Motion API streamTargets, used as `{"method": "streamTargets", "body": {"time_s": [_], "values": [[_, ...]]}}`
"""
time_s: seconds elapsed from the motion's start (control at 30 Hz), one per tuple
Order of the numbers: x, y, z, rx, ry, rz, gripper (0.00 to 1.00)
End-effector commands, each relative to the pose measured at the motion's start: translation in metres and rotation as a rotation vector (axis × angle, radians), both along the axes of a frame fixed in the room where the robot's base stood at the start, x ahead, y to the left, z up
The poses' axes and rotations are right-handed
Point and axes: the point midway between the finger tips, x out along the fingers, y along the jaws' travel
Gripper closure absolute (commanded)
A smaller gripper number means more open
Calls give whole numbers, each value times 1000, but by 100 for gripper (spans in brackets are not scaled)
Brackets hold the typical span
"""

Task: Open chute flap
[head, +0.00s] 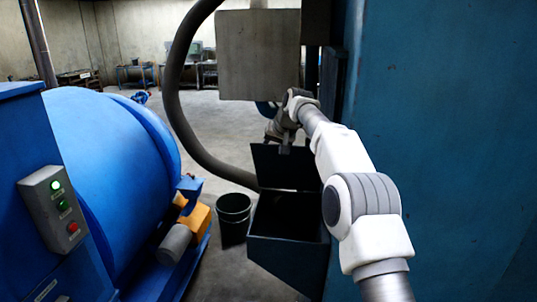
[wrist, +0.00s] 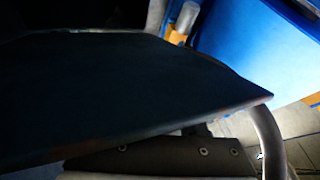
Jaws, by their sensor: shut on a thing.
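The chute flap (head: 278,166) is a dark blue-black plate, raised and standing steeply at the back of the chute box (head: 285,252). The box's dark opening shows below it in the head view. My gripper (head: 283,138) is at the flap's upper edge, shut on it. In the wrist view the flap (wrist: 120,90) fills much of the picture as a dark slanted plate. The exact grip on the edge is hidden.
A blue drum machine (head: 105,165) with a button box (head: 55,208) stands at left. A dark bucket (head: 234,208) is beside the chute. A thick hose (head: 178,110) curves down behind it. A large blue wall (head: 440,120) closes the right side. Open floor lies behind.

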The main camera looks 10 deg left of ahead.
Motion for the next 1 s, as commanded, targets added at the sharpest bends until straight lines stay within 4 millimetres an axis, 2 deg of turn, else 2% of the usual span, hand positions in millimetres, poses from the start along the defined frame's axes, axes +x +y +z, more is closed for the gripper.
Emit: {"method": "streamTargets", "body": {"time_s": [0.77, 0.8, 0.93, 1.0], "values": [[5, 0, 5, 3, -11, -3, 100], [5, 0, 5, 3, -11, -3, 51], [5, 0, 4, 3, -9, -2, 29], [4, 0, 3, 2, -7, -1, 29]]}}
